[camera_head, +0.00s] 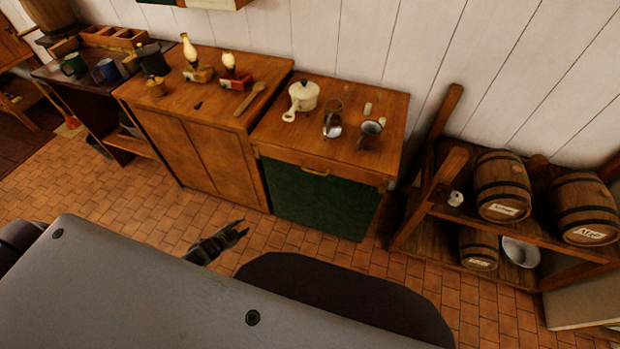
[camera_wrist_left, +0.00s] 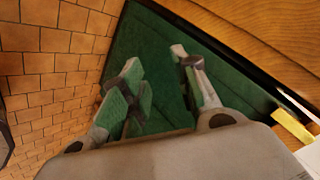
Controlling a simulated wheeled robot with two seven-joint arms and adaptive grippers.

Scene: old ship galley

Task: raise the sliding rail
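A wooden rail (camera_head: 345,176) runs along the top of the green panel (camera_head: 318,205) on the front of the right-hand cabinet. A small brass handle (camera_head: 315,172) is on it. It appears to be the sliding rail, at the upper edge of the panel. My left gripper (camera_head: 243,228) is low in front of the cabinets, left of and below the handle, and touches nothing I can see. In the left wrist view my left gripper (camera_wrist_left: 155,62) is open and empty, facing the green panel (camera_wrist_left: 160,100); a yellow piece (camera_wrist_left: 292,128), perhaps the handle, is at the right. My right gripper is out of view.
A white pot (camera_head: 303,95) and glass vessels stand on the cabinet top (camera_head: 270,125). A wooden cabinet (camera_head: 190,150) with lamps adjoins on the left. A rack (camera_head: 440,215) with barrels stands on the right. The tiled floor (camera_head: 130,195) in front is clear.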

